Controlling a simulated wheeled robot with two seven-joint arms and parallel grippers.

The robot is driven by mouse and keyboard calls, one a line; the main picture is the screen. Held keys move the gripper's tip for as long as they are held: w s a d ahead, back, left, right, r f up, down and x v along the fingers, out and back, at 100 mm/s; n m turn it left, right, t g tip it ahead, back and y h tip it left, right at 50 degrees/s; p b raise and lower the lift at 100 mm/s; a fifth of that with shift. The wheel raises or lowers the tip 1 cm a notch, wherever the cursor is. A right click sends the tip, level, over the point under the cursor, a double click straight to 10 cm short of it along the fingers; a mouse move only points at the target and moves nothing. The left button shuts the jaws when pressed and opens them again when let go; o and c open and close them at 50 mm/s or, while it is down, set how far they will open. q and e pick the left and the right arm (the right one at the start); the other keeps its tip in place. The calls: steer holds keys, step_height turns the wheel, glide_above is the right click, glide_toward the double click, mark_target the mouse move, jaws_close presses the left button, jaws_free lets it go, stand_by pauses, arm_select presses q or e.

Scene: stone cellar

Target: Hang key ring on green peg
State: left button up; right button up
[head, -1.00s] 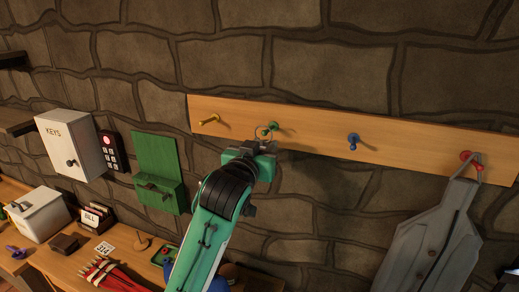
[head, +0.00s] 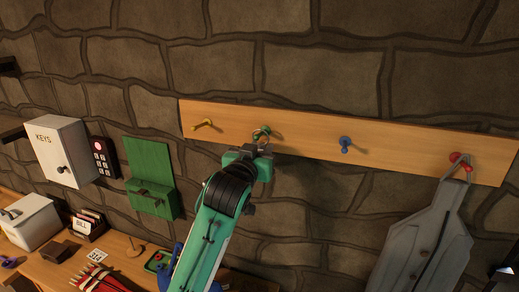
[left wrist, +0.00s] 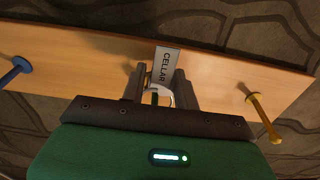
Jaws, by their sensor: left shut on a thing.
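The green peg (head: 264,129) sticks out of the wooden board between the yellow and blue pegs. My left gripper (head: 261,148) is just below it, shut on the key ring (head: 257,137). The thin ring overlaps the peg in the head view; I cannot tell for sure whether it is around the peg or in front of it. In the left wrist view the pale ring (left wrist: 169,93) shows between the fingers (left wrist: 160,92), with the green peg (left wrist: 155,99) partly hidden behind the gripper. Its grey tag (left wrist: 166,66) reads CELLAR. My right gripper is not in view.
On the board (head: 300,133) are a yellow peg (head: 203,124), a blue peg (head: 345,145) and a red peg (head: 459,160) with a grey garment (head: 425,245) hanging. A green wall box (head: 150,180) and a white key cabinet (head: 63,150) are at left, above a cluttered bench.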

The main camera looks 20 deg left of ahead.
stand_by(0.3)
arm_select(q)
steer(key=o, duration=0.9)
steer(key=shift+o, duration=0.2)
steer(key=shift+s, duration=0.15)
steer(key=s+f, duration=0.1)
steer(key=s, duration=1.1)
steer(key=shift+s+a, duration=0.25)
steer(key=shift+s, duration=0.15)
stand_by(0.7)
steer(key=shift+w, duration=0.1)
